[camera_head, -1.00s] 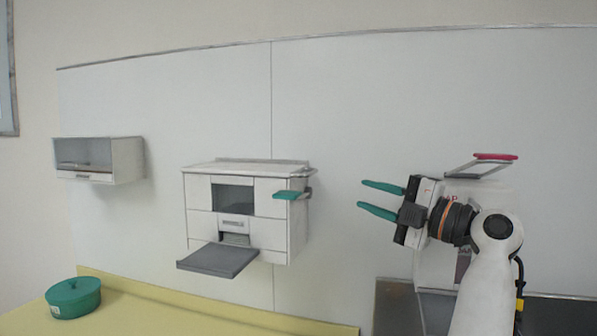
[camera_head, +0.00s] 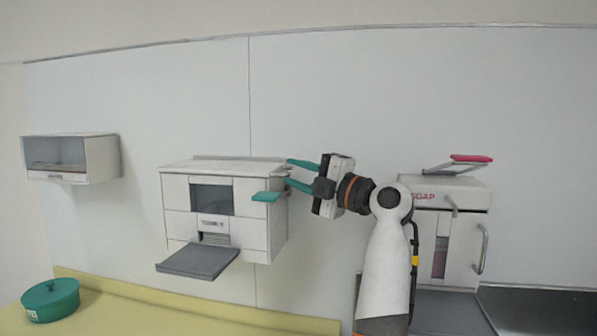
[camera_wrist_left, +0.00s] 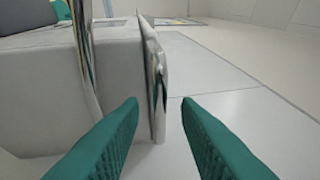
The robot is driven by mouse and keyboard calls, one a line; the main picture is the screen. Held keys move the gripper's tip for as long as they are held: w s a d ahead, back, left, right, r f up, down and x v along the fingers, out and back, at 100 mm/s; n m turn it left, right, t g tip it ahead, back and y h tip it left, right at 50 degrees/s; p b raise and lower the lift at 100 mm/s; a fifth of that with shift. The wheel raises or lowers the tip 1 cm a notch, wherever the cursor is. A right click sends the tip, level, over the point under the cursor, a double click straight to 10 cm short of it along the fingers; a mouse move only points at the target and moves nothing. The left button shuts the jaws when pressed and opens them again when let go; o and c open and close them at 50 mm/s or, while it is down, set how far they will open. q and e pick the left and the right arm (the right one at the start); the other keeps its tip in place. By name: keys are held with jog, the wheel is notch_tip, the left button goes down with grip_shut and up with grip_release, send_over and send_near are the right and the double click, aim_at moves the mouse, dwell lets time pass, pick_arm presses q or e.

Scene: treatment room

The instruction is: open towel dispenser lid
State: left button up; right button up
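The towel dispenser (camera_head: 178,222) is a white wall box with a dark window, a grey tray sticking out below and a flat top lid (camera_head: 222,166) that looks closed. My left gripper (camera_head: 288,172) is open with teal fingers, at the dispenser's right upper edge. In the left wrist view, the open fingers (camera_wrist_left: 160,102) point along the box's side (camera_wrist_left: 45,90). A shiny metal bar (camera_wrist_left: 157,80) stands ahead between the fingertips, with no grip on it visible. My right gripper is out of view.
A white soap dispenser (camera_head: 475,198) with a red-tipped lever stands right, behind my left arm. A smaller white cabinet (camera_head: 102,157) hangs at the left. The wall above the boxes is clear.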

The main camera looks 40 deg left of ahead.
pick_arm(q)
jog(key=shift+a, duration=0.1)
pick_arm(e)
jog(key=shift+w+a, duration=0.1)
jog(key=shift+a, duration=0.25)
pick_arm(q)
grip_shut()
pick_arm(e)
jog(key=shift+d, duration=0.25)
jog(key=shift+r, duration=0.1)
